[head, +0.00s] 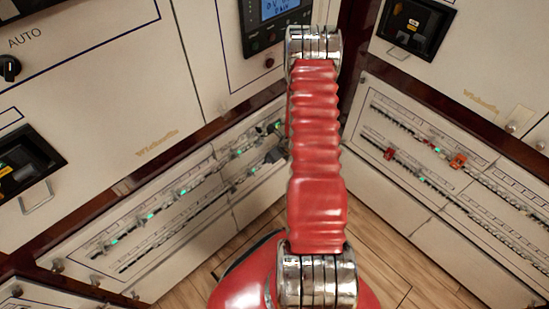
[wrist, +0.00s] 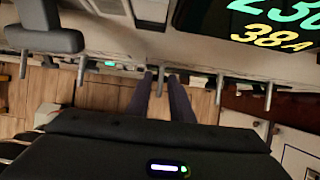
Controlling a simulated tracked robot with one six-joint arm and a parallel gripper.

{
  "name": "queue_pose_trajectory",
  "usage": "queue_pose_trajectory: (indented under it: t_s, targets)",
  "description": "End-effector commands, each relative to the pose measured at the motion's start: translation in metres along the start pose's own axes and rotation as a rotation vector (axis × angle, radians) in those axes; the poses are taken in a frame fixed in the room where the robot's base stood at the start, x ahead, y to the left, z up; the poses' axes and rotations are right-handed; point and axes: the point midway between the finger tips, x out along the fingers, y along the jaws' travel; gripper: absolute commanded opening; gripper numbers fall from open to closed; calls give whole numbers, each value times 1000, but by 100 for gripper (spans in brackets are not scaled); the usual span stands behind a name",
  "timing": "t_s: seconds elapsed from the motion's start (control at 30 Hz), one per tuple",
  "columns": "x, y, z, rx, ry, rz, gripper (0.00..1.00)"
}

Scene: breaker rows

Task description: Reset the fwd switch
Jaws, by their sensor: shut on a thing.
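In the wrist view my gripper (wrist: 161,82) reaches up from the bottom. Its two dark fingers are close together on either side of a small switch lever (wrist: 160,80) in a row on a pale panel. It is shut on this lever. I cannot read a label there, so I cannot tell whether it is the fwd switch. In the head view my gripper (head: 274,152) is a small dark shape at the right end of the left panel's breaker rows (head: 190,190). It is partly hidden behind my red arm.
More levers stand beside the held one, such as one at left (wrist: 81,74) and one at right (wrist: 219,88). A green light (wrist: 110,64) glows nearby. A dark handle (wrist: 45,38) and a lit display (wrist: 270,25) are close. The right panel has breaker rows (head: 440,165).

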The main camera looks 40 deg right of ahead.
Motion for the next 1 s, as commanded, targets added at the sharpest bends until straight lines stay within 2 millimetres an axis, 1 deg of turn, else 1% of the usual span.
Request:
queue_pose_trajectory:
  t_s: [0.03,0.53,0.57,0.63,0.67,1.0]
  targets:
    - [0,0,2,-1,1,-1,0]
    - [0,0,3,-1,10,0,0]
    - [0,0,3,-1,10,0,22]
    - [0,0,3,-1,11,0,27]
    - [0,0,3,-1,11,0,28]
    - [-2,0,2,0,13,0,28]
